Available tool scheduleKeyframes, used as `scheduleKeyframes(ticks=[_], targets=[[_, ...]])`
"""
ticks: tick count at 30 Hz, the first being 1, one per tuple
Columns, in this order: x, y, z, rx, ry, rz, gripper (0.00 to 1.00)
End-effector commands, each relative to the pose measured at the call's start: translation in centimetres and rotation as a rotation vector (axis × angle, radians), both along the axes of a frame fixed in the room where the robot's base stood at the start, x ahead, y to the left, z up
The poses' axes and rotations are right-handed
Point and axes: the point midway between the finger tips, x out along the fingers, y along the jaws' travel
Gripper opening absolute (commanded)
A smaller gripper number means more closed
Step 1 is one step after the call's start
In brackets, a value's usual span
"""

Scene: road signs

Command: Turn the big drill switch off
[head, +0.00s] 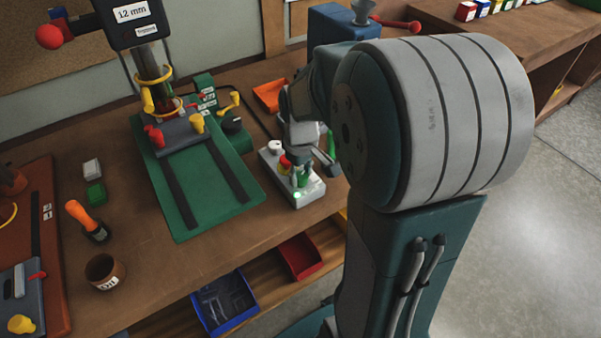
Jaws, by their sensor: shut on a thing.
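The big drill (155,70) stands on the workbench at the upper left, with a "12 mm" label on its head and a green base plate (205,200). A light grey control box (312,189) sits on the bench to the right of that plate. It has a white knob (274,146), a red knob (285,160) and a lit green lamp (297,195). My gripper (300,175) is over the box, shut on what appears to be the big drill switch. The fingers and arm hide most of the switch, so its position cannot be told.
An orange tray (269,95) lies behind the box. A blue bin (224,302) and a red bin (300,256) sit below the bench's front edge. Open floor lies at right.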

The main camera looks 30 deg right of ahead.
Motion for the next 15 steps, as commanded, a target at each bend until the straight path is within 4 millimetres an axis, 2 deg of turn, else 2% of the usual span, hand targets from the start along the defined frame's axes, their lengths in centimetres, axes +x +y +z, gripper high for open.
scheduleKeyframes(ticks=[15], targets=[[-0.19,0.08,-0.23,0.002,0.007,-0.412,0.0]])
